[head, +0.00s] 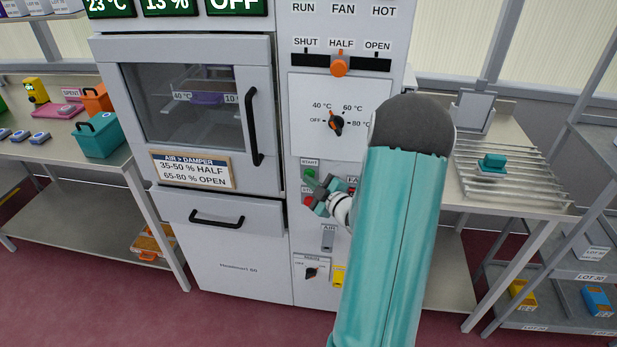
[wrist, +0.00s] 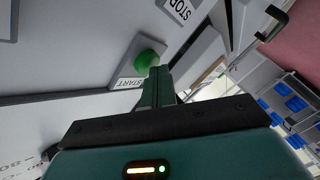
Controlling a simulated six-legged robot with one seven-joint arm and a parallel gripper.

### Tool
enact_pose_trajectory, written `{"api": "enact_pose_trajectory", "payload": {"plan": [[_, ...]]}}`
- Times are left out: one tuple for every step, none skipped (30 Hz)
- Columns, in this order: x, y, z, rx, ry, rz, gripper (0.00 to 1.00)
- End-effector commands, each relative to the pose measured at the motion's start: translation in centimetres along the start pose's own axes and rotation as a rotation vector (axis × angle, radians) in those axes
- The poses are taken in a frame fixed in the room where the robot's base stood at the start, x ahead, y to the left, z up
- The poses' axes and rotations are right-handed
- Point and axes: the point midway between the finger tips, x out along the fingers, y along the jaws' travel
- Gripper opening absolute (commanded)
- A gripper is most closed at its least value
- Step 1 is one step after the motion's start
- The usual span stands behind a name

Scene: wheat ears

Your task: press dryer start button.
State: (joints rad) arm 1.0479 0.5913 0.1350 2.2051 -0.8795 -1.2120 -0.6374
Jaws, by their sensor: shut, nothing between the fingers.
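The grey dryer (head: 190,207) stands in the middle of the head view, its door shut and its display (head: 236,4) reading OFF. Its green start button (head: 309,174) is on the control panel, above a red stop button (head: 308,201). In the wrist view the round green start button (wrist: 148,59) sits by its START label. My gripper (head: 318,192) is shut and empty at the panel, close to the buttons. In the wrist view its fingertips (wrist: 158,72) overlap the button's edge. I cannot tell whether they touch it.
The orange damper slider (head: 340,63) is at HALF, above the temperature knob (head: 337,123). A table with a teal bin (head: 99,135) is at left. A slatted rack (head: 510,180) and shelving (head: 580,265) are at right. My arm hides part of the panel.

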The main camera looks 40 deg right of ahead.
Motion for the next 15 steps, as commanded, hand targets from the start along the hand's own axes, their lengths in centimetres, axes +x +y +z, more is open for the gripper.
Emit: {"api": "enact_pose_trajectory", "payload": {"plan": [[0.0, 0.03, 0.02, 0.0, -0.001, 0.001, 0.0], [0.0, 0.03, 0.02, 0.0, -0.001, 0.001, 0.0], [0.0, 0.03, 0.02, 0.0, -0.001, 0.001, 0.0], [0.0, 0.03, 0.02, 0.0, -0.001, 0.001, 0.0], [0.0, 0.03, 0.01, 0.0, -0.001, 0.001, 0.0], [-0.01, 0.03, 0.01, 0.0, -0.001, 0.001, 0.0], [-0.02, 0.03, 0.0, 0.0, -0.001, 0.001, 0.0], [-0.04, 0.01, -0.02, 0.0, -0.001, 0.001, 0.0], [-0.1, -0.04, -0.07, 0.0, -0.001, 0.001, 0.0], [-0.17, -0.09, -0.12, 0.0, -0.001, 0.001, 0.0], [-0.25, -0.15, -0.19, 0.0, -0.001, 0.0, 0.0], [-0.39, -0.25, -0.29, 0.0, -0.001, 0.0, 0.0], [-0.5, -0.32, -0.38, 0.0, 0.0, 0.001, 0.0], [-0.61, -0.39, -0.47, 0.0, 0.0, 0.001, 0.0], [-0.75, -0.48, -0.59, 0.0, 0.0, 0.001, 0.0]]}}
